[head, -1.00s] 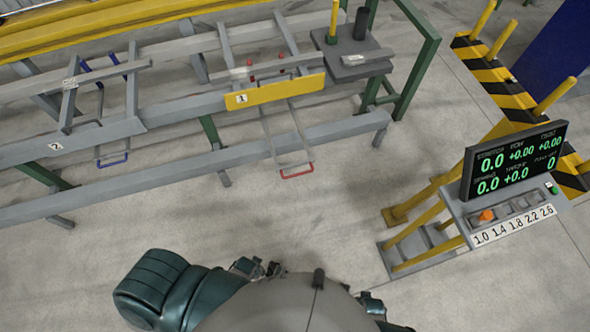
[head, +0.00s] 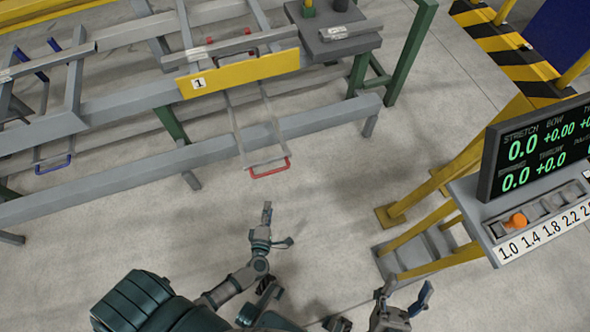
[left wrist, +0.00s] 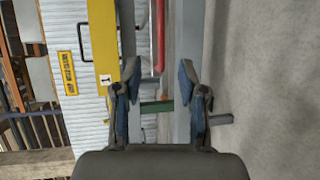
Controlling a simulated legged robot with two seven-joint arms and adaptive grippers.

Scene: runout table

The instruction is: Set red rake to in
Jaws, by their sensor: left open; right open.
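The red rake is a thin grey U-shaped frame with a red handle bar (head: 270,168). It sticks out from under the yellow plate marked 1 (head: 238,75), past the lower grey rail, toward me. In the left wrist view a red bar (left wrist: 158,35) shows beyond the fingers, near the top. My left gripper (head: 267,213) is open and empty, just below the red handle in the head view and apart from it. Its two spread fingers also show in the left wrist view (left wrist: 160,93). My right gripper (head: 406,300) is open and empty at the bottom right, far from the rake.
A blue-handled rake (head: 53,164) sticks out at the left. The long grey rail (head: 130,170) crosses in front of the table. A console with a screen (head: 535,145) and orange knob (head: 517,220) stands at right. The floor between (head: 345,190) is clear.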

